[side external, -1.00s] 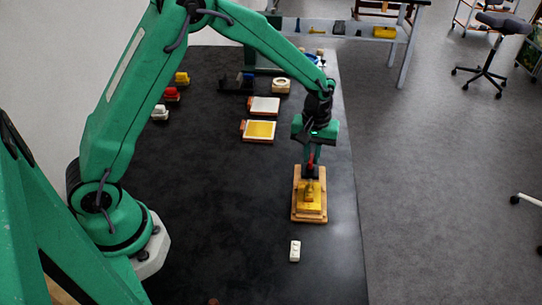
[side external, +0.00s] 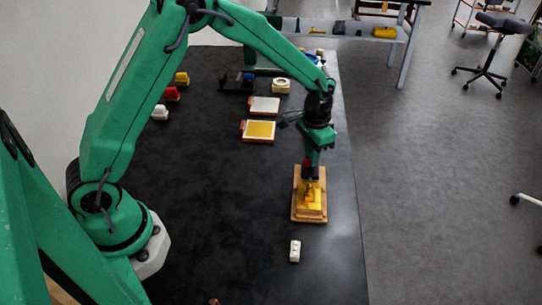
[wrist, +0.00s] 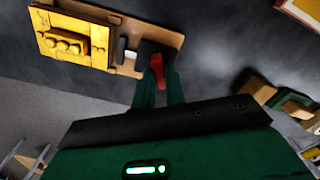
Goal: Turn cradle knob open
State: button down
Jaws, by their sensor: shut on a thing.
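The wooden cradle (side external: 296,214) stands on the black table in the side view, with a gilt yellow block (side external: 313,196) on it. The wrist view shows the cradle (wrist: 174,41) at the top, the yellow block (wrist: 75,42) at its left part, and a dark fitting at the other end. My gripper (side external: 311,169) points down at the far end of the cradle. In the wrist view my gripper (wrist: 157,84) is shut on a red knob (wrist: 157,66) beside that dark fitting. The fingers partly hide the knob.
A small white block (side external: 295,251) lies in front of the cradle. Two framed tiles, one yellow (side external: 260,130) and one pale (side external: 265,105), lie further back left. Red (side external: 172,94), yellow and white pieces line the left side. The table's right edge is close to the cradle.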

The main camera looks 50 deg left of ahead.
jog(key=m, duration=0.6)
jog(key=shift+r, duration=0.1)
dwell(0.4)
jog(key=c, duration=1.4)
grip_release()
jog(key=shift+c, duration=0.2)
notch_tip(320, 180, up, 8)
jog(key=shift+f, duration=0.25)
jog(key=shift+r, duration=0.1)
